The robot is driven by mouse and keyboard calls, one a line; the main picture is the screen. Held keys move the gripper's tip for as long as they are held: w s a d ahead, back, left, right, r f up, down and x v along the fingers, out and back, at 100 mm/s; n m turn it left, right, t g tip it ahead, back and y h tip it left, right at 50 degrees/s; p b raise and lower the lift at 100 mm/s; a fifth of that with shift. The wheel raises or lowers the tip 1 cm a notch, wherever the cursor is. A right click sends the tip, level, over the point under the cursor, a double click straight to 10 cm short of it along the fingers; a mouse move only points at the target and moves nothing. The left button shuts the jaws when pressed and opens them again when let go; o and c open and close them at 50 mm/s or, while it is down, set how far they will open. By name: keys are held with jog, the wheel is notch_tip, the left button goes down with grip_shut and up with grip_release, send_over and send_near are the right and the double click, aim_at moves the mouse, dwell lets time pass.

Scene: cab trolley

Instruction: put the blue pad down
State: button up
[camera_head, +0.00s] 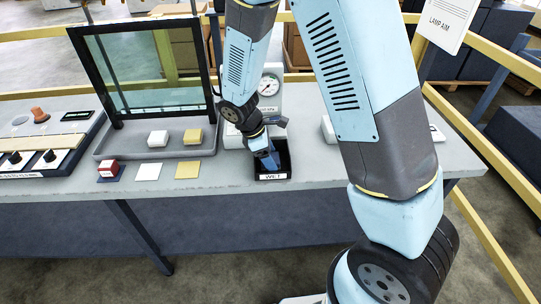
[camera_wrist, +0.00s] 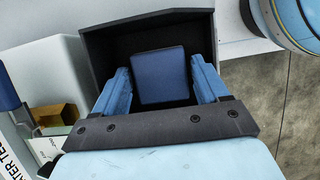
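The blue pad (camera_wrist: 162,76) is a dark blue square block inside a black open box (camera_wrist: 118,36). In the head view the box has a white label reading WET (camera_head: 273,177). My gripper (camera_wrist: 160,82) reaches down into the box, with one blue finger on either side of the pad. Narrow dark gaps show between the pad and both fingers, so the gripper looks open around it. In the head view my gripper (camera_head: 267,158) is over the box and hides the pad. The pad's underside is hidden.
A grey tray (camera_head: 109,147) holds a white block (camera_head: 158,138) and a yellow block (camera_head: 193,136) beneath a framed glass pane (camera_head: 145,70). A red block (camera_head: 108,168) sits on a dark blue square. A gauge device (camera_head: 269,85) stands behind my gripper.

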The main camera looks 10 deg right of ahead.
aim_at(275, 160)
jog(key=v, duration=1.2)
jog(key=shift+r, duration=0.15)
jog(key=s+d+r+m+t+y, duration=0.1)
jog(key=s+d+r+m+y, duration=0.1)
jog(key=d+r+m, duration=0.35)
jog(key=s+d+r+m+t+y, duration=0.1)
jog(key=s+d+r+m, duration=0.2)
jog(key=d+r, duration=0.45)
jog(key=s+d+r+m+t, duration=0.2)
jog(key=s+d+r+m, duration=0.2)
jog(key=s, duration=0.2)
jog(key=s+d+r+m+t+y, duration=0.1)
jog(key=s+d+r+m, duration=0.3)
jog(key=s+m, duration=0.1)
jog(key=shift+s+d+r+t+y, duration=0.3)
jog(key=shift+s+d+r+t, duration=0.1)
jog(key=shift+s, duration=0.3)
